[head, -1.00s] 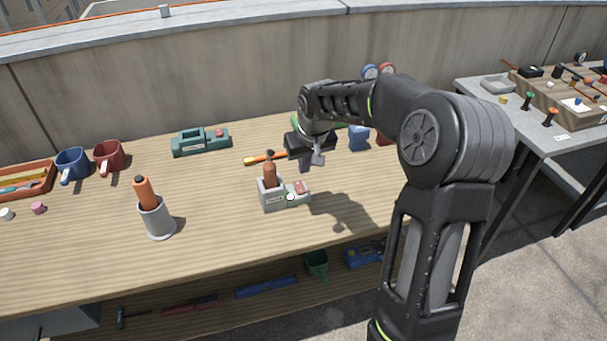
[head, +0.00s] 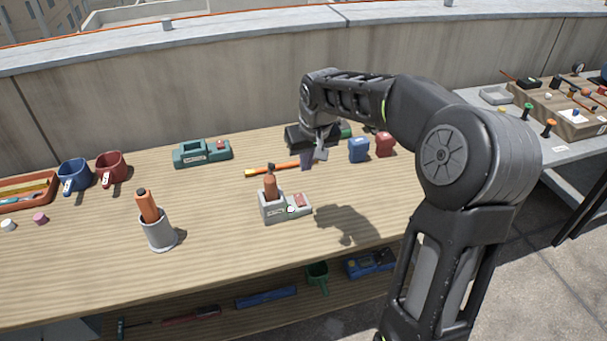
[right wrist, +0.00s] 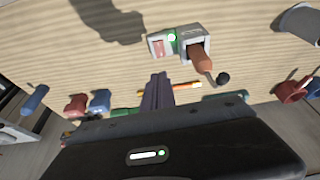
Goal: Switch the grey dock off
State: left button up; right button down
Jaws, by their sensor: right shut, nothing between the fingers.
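The grey dock (head: 272,211) stands on the wooden bench, with a brown-handled tool (head: 270,186) upright in its socket. On its low right part are a red switch (head: 300,200) and a small pale round light (head: 291,209). In the right wrist view, the dock (right wrist: 190,31) shows its bright white light (right wrist: 172,37) with green around it; the switch (right wrist: 158,48) is beside it. My right gripper (head: 312,162) is above the bench, behind and right of the dock, apart from it. Its fingers (right wrist: 157,90) are shut and empty. My left gripper is out of view.
A green dock-like unit (head: 202,152) stands farther back, near the wall. A grey cup (head: 159,236) with an orange-handled tool is left of the dock. An orange rod (head: 275,169) lies behind it. Blue (head: 358,150) and red (head: 385,145) objects stand to the right.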

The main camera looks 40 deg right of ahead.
aim_at(300, 195)
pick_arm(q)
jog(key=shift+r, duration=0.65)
pick_arm(e)
jog(key=shift+w+d, duration=0.1)
jog(key=shift+w, duration=0.1)
